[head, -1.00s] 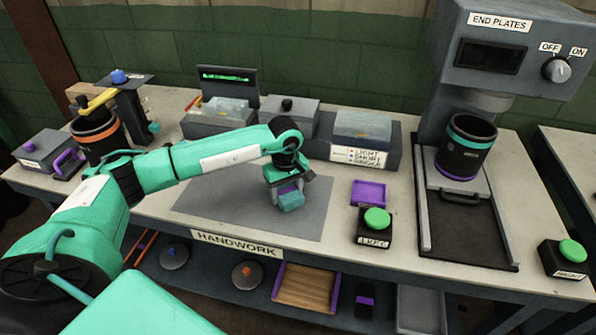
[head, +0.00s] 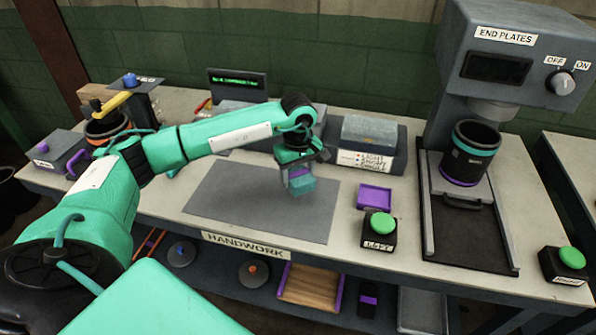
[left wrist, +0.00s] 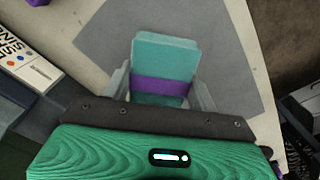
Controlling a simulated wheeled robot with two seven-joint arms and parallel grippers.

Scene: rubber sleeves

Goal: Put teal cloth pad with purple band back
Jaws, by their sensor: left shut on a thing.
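The teal cloth pad with a purple band (head: 301,187) is in my left gripper (head: 300,176), held above the right part of the grey handwork mat (head: 235,205). In the left wrist view the pad (left wrist: 165,55) sits between the two grey fingers, with the purple band across it. My left gripper is shut on it. A small purple tray (head: 375,196) lies on the table to the right of the mat, and it looks empty. My right gripper is not in view.
A black box with a green button (head: 379,225) stands just in front of the purple tray. A grey bin with a printed label (head: 370,145) stands behind. The end plates press (head: 500,70) holds a black sleeve (head: 470,153) at right. The mat is clear.

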